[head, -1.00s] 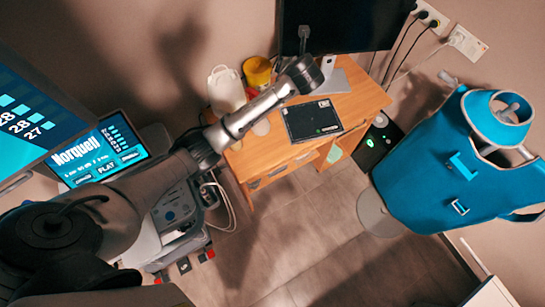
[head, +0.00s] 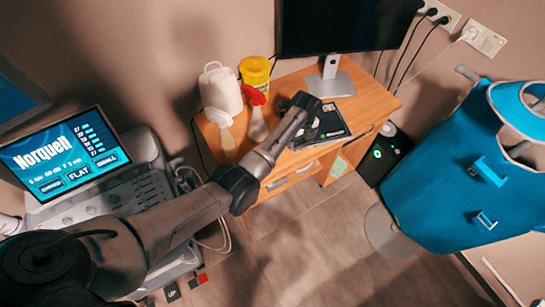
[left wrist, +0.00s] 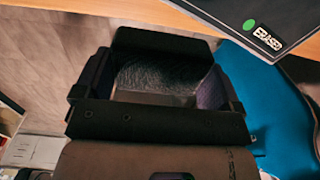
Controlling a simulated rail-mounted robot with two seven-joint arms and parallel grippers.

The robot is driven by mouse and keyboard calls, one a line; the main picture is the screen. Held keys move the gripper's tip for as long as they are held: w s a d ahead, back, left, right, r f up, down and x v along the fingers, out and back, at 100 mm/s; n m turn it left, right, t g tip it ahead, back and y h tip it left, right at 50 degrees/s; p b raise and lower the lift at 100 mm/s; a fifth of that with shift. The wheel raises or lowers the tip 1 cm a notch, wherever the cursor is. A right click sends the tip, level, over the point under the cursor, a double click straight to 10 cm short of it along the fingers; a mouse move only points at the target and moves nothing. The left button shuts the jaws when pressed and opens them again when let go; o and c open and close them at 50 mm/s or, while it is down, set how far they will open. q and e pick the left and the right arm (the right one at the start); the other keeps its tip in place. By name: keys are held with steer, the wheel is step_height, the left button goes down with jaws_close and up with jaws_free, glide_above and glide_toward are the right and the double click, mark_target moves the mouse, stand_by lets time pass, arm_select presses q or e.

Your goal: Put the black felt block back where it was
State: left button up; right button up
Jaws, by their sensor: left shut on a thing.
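My left gripper (head: 308,108) reaches in over the desk in the head view, in front of the left part of a dark flat board (head: 336,120). In the left wrist view my left gripper (left wrist: 155,85) is shut on a dark, textured block (left wrist: 160,76), which I take to be the black felt block. The fingers hide its sides. The board's corner, with a green dot and the word ERASED, shows in the left wrist view (left wrist: 250,18). The gap between block and desk cannot be judged. My right gripper is not in view.
The wooden desk (head: 376,104) also holds a monitor (head: 335,25), a white jug (head: 221,88), a yellow tub (head: 255,72) and spray bottles (head: 257,125). A blue apron (head: 440,190) stands at right, an ultrasound-like console (head: 120,190) at left.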

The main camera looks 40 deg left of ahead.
arm_select(q)
steer(key=s+a+f, duration=0.6)
steer(key=s+a, duration=0.1)
steer(key=shift+f+b, duration=0.45)
steer(key=shift+f, duration=1.55)
